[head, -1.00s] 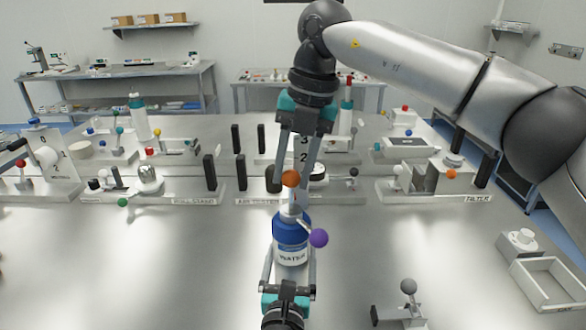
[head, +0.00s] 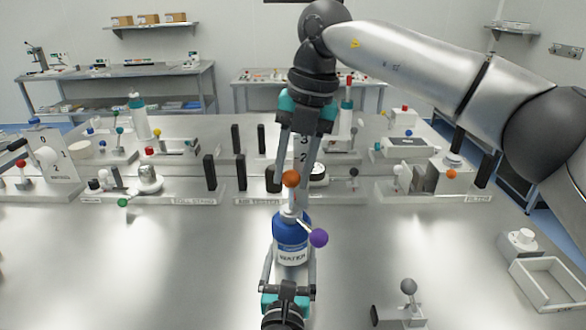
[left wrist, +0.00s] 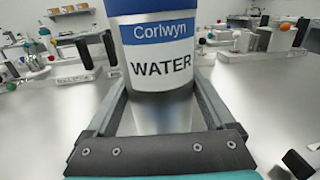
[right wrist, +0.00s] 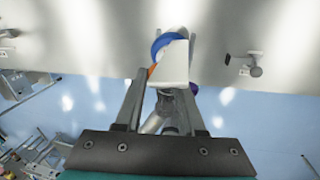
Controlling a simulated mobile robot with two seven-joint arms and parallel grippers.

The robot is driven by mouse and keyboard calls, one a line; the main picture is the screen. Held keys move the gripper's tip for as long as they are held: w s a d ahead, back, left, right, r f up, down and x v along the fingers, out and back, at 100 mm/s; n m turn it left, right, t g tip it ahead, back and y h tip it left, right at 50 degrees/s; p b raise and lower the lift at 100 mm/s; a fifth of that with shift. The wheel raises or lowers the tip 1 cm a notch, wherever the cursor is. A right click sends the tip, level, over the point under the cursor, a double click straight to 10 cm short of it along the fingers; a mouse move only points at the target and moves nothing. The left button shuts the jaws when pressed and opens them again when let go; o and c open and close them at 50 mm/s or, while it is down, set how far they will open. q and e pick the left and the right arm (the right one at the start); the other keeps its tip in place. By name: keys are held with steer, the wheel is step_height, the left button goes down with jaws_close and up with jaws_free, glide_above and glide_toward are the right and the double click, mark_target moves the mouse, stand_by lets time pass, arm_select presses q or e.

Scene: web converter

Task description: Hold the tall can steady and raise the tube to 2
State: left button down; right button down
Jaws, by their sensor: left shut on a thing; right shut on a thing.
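The tall can (head: 291,255), blue with a white WATER label, stands upright in the front middle. My left gripper (head: 289,285) is shut around its lower part from the front; the left wrist view shows the can (left wrist: 160,65) between the fingers. A pale stem with an orange ball (head: 291,179) and a purple ball (head: 318,238) stands at the can's top. My right gripper (head: 295,185) points down from above and is shut at this stem. In the right wrist view a white block (right wrist: 174,62) sits between the fingers. I cannot tell which part is the tube.
A white plate marked 3 and 2 (head: 304,157) stands behind my right gripper. Another plate marked 0, 1, 2 (head: 48,155) is at the left. A grey-ball fixture (head: 408,287) and a white tray (head: 548,282) are at the right. The table's front left is clear.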

mark_target(293, 172)
arm_select(q)
steer(key=shift+s+a+f, duration=0.1)
steer(key=shift+s+f, duration=0.05)
steer(key=shift+f, duration=0.45)
arm_select(e)
step_height(293, 172, up, 7)
steer(key=shift+r, duration=0.1)
steer(key=c, duration=0.5)
jaws_free()
steer(key=r, duration=0.4)
steer(key=d+r, duration=0.1)
steer(key=r, duration=0.2)
steer(key=d+r, duration=0.1)
steer(key=r, duration=0.3)
steer(key=shift+s+d+r, duration=0.15)
steer(key=shift+s+r, duration=0.05)
steer(key=shift+r, duration=0.1)
arm_select(q)
steer(key=shift+r+p, duration=0.3)
steer(key=shift+p, duration=0.1)
arm_select(e)
steer(key=shift+r, duration=0.35)
